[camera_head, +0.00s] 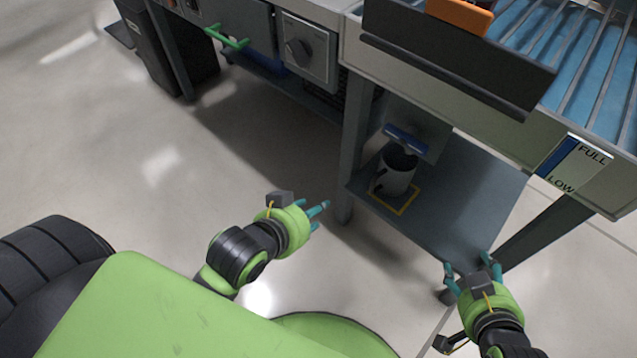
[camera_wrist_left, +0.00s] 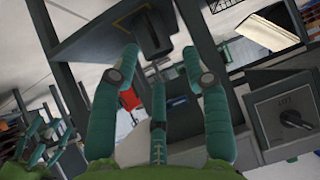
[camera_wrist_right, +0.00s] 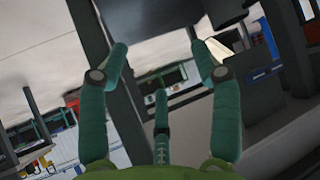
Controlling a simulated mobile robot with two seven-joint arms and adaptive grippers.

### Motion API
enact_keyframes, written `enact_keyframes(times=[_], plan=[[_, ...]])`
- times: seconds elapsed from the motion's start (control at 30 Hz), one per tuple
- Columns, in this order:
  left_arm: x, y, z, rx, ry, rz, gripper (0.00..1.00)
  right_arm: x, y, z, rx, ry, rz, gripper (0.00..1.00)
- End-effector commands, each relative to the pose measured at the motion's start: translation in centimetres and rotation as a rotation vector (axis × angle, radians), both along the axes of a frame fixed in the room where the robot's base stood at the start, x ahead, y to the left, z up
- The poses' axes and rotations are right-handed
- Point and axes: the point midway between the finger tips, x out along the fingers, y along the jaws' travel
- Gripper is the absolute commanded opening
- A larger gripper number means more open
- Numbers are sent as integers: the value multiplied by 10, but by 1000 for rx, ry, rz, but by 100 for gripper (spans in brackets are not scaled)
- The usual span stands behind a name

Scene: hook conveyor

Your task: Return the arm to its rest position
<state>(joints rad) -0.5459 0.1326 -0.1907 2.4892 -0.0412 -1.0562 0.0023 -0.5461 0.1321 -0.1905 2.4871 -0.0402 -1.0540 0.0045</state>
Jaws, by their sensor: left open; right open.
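My left gripper (camera_head: 318,214) is open and empty in the middle of the head view, in front of the conveyor frame and apart from it. Its teal fingers (camera_wrist_left: 160,80) stand spread in the left wrist view with nothing between them. My right gripper (camera_head: 472,272) is open and empty at the lower right of the head view, near the front edge of the lower shelf. Its fingers (camera_wrist_right: 160,75) are spread in the right wrist view and hold nothing.
The conveyor (camera_head: 590,40) with an orange block (camera_head: 460,14) is above. A control box with a knob (camera_head: 300,50) and a green handle (camera_head: 228,38) are at the top. Open floor (camera_head: 150,170) lies left.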

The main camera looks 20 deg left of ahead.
Motion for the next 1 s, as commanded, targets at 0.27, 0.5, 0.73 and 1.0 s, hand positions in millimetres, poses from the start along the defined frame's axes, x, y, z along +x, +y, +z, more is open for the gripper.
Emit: enact_keyframes(times=[0.27, 0.5, 0.73, 1.0], plan=[[1, 0, -1, -1, 6, 1, 46, 1, 1, 1, 0, 4, 2, 64], [1, 1, -36, 25, 136, 0, 46, 1, -1, -35, -28, 134, 3, 64], [-37, 11, -97, 59, 323, 1, 46, -37, -11, -97, -61, 323, 0, 64], [-134, 34, -140, 96, 542, 10, 46, -133, -34, -139, -98, 541, -8, 64]])
